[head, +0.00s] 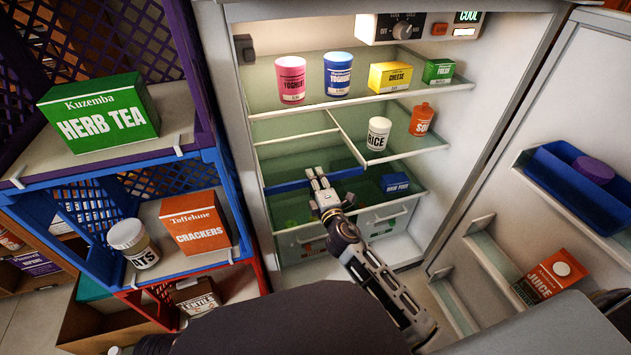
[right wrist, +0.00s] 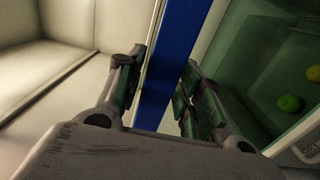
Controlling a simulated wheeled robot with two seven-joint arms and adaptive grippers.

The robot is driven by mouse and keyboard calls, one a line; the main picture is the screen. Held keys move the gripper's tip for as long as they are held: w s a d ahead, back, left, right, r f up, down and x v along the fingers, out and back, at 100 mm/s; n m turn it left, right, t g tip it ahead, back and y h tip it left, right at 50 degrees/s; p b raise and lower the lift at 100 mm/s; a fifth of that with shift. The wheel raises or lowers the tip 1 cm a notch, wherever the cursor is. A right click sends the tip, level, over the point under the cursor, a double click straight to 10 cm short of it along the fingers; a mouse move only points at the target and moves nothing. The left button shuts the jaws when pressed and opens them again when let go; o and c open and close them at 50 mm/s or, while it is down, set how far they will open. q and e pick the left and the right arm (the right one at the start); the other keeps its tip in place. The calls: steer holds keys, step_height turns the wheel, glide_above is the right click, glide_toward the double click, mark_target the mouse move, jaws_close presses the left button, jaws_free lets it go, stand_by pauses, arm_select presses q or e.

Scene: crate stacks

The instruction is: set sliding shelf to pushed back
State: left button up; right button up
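The open fridge holds a sliding glass shelf whose blue front bar (head: 285,186) runs across the middle, above the drawers. The bar also shows in the right wrist view (right wrist: 178,60), running between the fingers. My right gripper (head: 317,178) reaches in from below right, with one finger on each side of the bar. In the right wrist view the gripper (right wrist: 160,92) has both pads close against the bar, and it looks shut on it. The bar is partly hidden behind the fingers in the head view. My left gripper is not in view.
Above, a part-width shelf holds a rice jar (head: 378,133) and an orange sauce bottle (head: 421,119). Drawers (head: 298,243) lie below. The open door (head: 575,130) with bins stands at right. Stacked crates (head: 165,265) stand close at left.

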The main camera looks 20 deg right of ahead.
jaws_close()
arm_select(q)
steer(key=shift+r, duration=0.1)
arm_select(e)
steer(key=shift+w, duration=0.1)
steer(key=shift+w, duration=1.05)
glide_toward(301, 148)
steer(key=w, duration=0.1)
steer(key=w+f+b, duration=0.1)
steer(key=w, duration=0.1)
steer(key=shift+w+f, duration=0.2)
steer(key=shift+f, duration=0.05)
steer(key=w+b, duration=0.1)
steer(key=w, duration=0.4)
steer(key=shift+w, duration=0.2)
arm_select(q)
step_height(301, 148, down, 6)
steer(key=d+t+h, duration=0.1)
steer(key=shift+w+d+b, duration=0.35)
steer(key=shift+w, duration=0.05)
arm_select(e)
steer(key=shift+w+a, duration=0.1)
steer(key=shift+w, duration=0.8)
